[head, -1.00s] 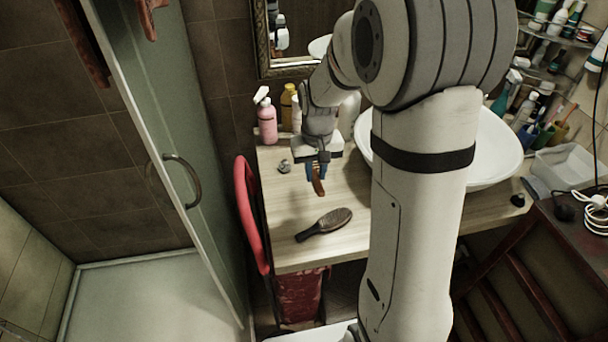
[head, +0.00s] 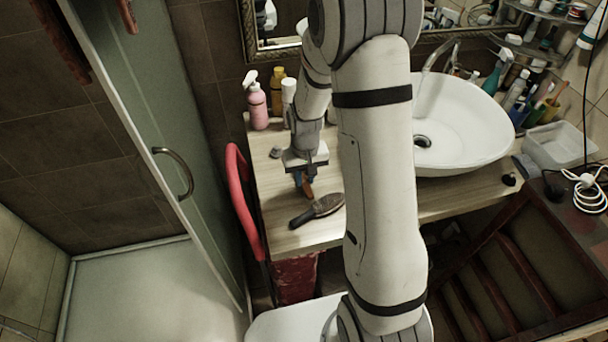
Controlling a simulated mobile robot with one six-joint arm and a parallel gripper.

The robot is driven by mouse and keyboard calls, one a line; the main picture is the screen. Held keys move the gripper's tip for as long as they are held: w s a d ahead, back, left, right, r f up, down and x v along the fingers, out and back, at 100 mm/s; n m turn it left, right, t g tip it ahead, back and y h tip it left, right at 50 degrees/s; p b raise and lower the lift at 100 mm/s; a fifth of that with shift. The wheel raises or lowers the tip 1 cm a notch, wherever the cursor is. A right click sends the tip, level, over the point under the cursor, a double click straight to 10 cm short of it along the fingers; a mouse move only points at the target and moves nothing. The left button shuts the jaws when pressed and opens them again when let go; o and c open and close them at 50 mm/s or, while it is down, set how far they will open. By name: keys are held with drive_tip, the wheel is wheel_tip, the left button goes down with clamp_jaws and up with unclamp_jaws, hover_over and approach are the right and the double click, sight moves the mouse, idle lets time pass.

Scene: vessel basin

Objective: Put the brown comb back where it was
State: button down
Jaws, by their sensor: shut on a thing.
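My gripper (head: 303,182) is shut on the brown comb (head: 308,189). It points down over the left part of the wooden counter, in front of the bottles. A dark hairbrush (head: 322,207) lies on the counter just in front of the comb.
A pink spray bottle (head: 257,104) and a yellow bottle (head: 277,90) stand at the back left of the counter (head: 279,230). A small dark object (head: 276,152) lies left of my gripper. The white basin (head: 465,120) is to the right. A red folded chair (head: 240,200) borders the left edge.

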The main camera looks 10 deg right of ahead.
sight(305, 181)
drive_tip(key=shift+f+b, duration=0.65)
drive_tip(key=c, duration=1.3)
unclamp_jaws()
drive_tip(key=shift+r, duration=0.1)
wheel_tip(305, 181, up, 12)
drive_tip(key=s+r+t, duration=0.1)
drive_tip(key=s+r, duration=0.4)
drive_tip(key=s, duration=0.4)
drive_tip(key=s+r+t, duration=0.2)
drive_tip(key=s+r, duration=0.4)
drive_tip(key=s, duration=0.4)
drive_tip(key=shift+d+r, duration=0.2)
